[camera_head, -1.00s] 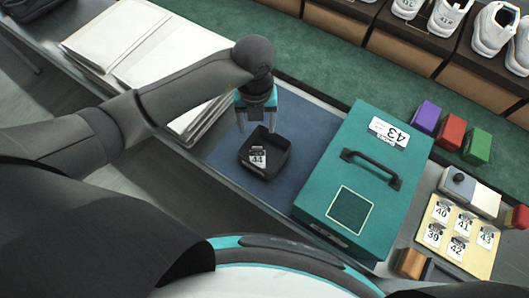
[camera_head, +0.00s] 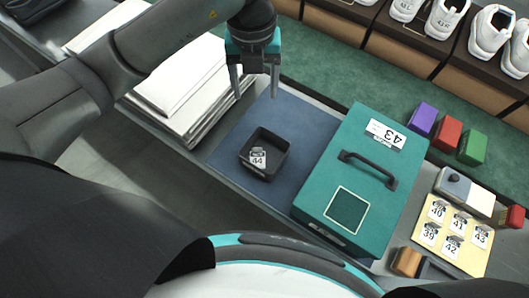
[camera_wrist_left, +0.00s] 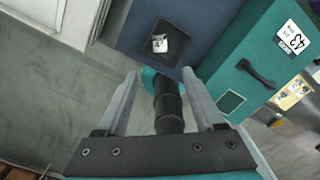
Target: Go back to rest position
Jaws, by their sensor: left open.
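My left gripper (camera_head: 255,92) is open and empty, raised above the blue mat (camera_head: 228,148). It hangs above and behind the black tray (camera_head: 278,163). The tray lies on the mat and holds a white tag marked 44 (camera_head: 258,158). In the left wrist view, the open fingers (camera_wrist_left: 160,85) show with nothing between them in grip, and the tray (camera_wrist_left: 152,47) lies beyond them. My right gripper is not in view.
A teal box (camera_head: 320,190) marked 43 with a black handle stands right of the tray. White sheets (camera_head: 185,90) are stacked at left. Purple, red and green blocks (camera_head: 447,135) and a yellow tag board (camera_head: 478,262) are at right. Shoes (camera_head: 450,15) stand on boxes behind.

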